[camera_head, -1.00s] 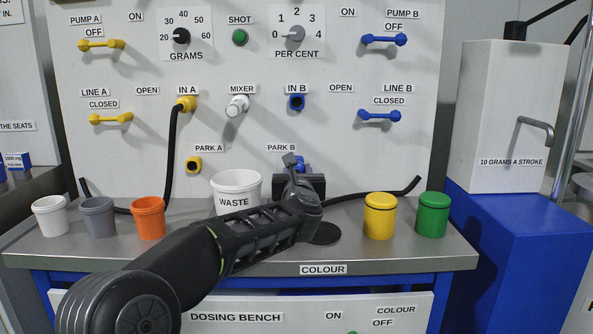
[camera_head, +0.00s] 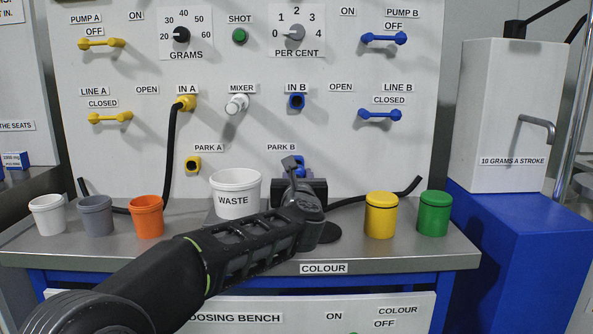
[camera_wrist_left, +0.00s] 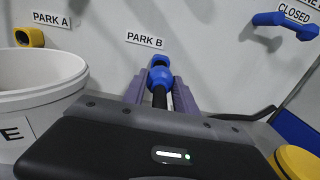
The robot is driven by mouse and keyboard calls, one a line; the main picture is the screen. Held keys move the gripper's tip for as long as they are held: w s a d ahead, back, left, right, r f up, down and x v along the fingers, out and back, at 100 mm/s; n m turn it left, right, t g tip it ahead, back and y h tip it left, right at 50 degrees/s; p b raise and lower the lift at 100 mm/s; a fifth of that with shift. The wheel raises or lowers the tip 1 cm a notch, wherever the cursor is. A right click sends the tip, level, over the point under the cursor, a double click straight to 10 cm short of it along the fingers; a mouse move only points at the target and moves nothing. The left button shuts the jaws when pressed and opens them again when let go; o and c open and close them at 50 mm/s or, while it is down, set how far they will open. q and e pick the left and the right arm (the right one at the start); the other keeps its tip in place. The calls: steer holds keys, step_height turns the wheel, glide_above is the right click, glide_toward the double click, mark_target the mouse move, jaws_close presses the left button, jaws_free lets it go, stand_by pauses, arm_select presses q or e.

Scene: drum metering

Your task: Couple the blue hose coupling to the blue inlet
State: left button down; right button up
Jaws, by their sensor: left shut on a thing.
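The blue hose coupling (camera_head: 300,167) is at the PARK B place on the panel, mostly hidden behind my left gripper (camera_head: 291,164). In the left wrist view the blue coupling (camera_wrist_left: 159,76) sits between the fingers of my left gripper (camera_wrist_left: 160,88), with a black hose running from it toward the camera. The left gripper is shut on the coupling. Whether the coupling is still seated in its park holder is hidden. The blue inlet (camera_head: 297,102), labelled IN B, is straight above it and empty. My right gripper is in neither view.
The white WASTE bucket (camera_head: 236,190) stands close left of my left gripper. A yellow hose coupling (camera_head: 187,103) with a black hose is at IN A. The white mixer spout (camera_head: 237,104) is left of the blue inlet. Yellow (camera_head: 380,215) and green (camera_head: 433,214) pots stand right.

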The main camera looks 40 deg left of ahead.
arm_select(q)
steer(key=shift+s+d, duration=0.3)
steer(key=shift+s, duration=0.1)
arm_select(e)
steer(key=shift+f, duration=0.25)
arm_select(q)
steer(key=shift+s+d, duration=0.1)
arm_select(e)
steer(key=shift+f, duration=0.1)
arm_select(q)
steer(key=shift+b+v, duration=0.9)
steer(key=shift+v, duration=1)
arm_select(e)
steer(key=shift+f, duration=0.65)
